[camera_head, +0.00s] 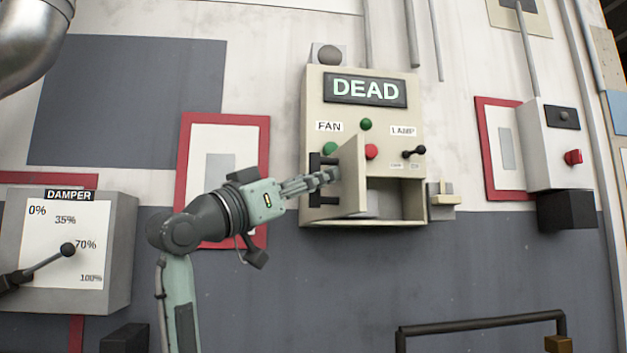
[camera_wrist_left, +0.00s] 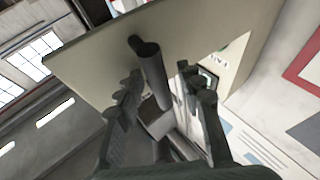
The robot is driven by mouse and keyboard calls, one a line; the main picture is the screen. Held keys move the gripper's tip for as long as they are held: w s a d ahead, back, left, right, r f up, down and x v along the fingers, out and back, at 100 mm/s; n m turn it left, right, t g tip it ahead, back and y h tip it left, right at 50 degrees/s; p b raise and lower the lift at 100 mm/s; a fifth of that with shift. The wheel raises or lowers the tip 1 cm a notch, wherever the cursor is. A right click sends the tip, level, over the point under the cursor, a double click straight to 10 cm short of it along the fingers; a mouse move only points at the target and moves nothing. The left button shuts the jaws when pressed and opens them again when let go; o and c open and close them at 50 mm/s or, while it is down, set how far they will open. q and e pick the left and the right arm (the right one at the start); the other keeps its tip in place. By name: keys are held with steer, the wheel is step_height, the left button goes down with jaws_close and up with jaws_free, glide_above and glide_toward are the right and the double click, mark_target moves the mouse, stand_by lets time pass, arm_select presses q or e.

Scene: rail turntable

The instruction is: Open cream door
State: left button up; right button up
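The cream door (camera_head: 352,182) is on the front of the cream control box (camera_head: 390,115) under the DEAD sign. My left gripper (camera_head: 326,178) is at the door's outer face. In the left wrist view the door (camera_wrist_left: 110,60) fills the upper middle, with a dark bar handle (camera_wrist_left: 152,75) on it. The gripper's fingers (camera_wrist_left: 160,82) are apart, one on each side of the handle; contact is not clear. My right gripper is not in view.
A damper box (camera_head: 75,250) with a black lever stands at the left. A small latch block (camera_head: 443,200) sits at the control box's right side. Farther right is a grey box with a red knob (camera_head: 573,157). A dark rail (camera_head: 480,325) stands low in front.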

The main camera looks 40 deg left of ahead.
arm_select(q)
steer(key=shift+s, duration=0.1)
steer(key=v, duration=1.2)
